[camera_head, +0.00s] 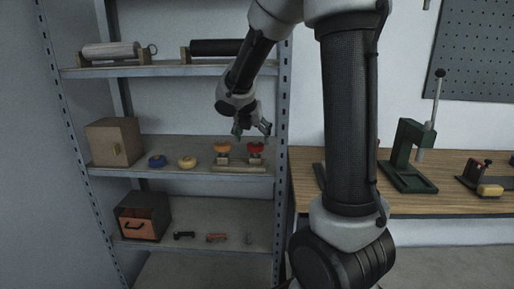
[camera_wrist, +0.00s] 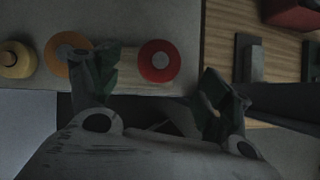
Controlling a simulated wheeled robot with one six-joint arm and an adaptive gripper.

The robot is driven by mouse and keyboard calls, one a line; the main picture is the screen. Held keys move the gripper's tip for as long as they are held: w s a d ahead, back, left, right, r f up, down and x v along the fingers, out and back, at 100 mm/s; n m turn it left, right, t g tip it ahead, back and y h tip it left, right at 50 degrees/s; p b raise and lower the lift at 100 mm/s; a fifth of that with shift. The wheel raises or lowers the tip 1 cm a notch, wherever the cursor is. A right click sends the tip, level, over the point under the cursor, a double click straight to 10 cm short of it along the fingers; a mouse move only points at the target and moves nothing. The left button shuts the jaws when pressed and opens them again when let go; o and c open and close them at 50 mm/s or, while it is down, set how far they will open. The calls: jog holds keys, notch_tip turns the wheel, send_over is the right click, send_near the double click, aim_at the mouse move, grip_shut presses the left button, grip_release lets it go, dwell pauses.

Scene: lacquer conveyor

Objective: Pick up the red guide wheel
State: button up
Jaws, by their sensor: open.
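The red guide wheel (camera_head: 255,146) sits on a small light wooden stand at the right end of the middle shelf. In the wrist view the red wheel (camera_wrist: 158,61) shows from above with a grey hub, between and ahead of my two fingers. My gripper (camera_head: 252,128) is just above the wheel, open and empty. In the wrist view my gripper (camera_wrist: 160,85) has its fingers spread, the left one overlapping the orange wheel's edge. I cannot tell whether it touches anything.
An orange wheel (camera_head: 222,147) stands left of the red one on the same wooden stand (camera_head: 240,168). Yellow (camera_head: 187,162) and blue (camera_head: 157,160) wheels lie farther left, beside a cardboard-coloured box (camera_head: 114,142). The shelf post (camera_head: 281,120) is close on the right, then the workbench (camera_head: 440,200).

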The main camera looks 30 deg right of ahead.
aim_at(255, 144)
jog(key=x, duration=0.6)
jog(key=shift+f, duration=0.3)
jog(key=c, duration=1.2)
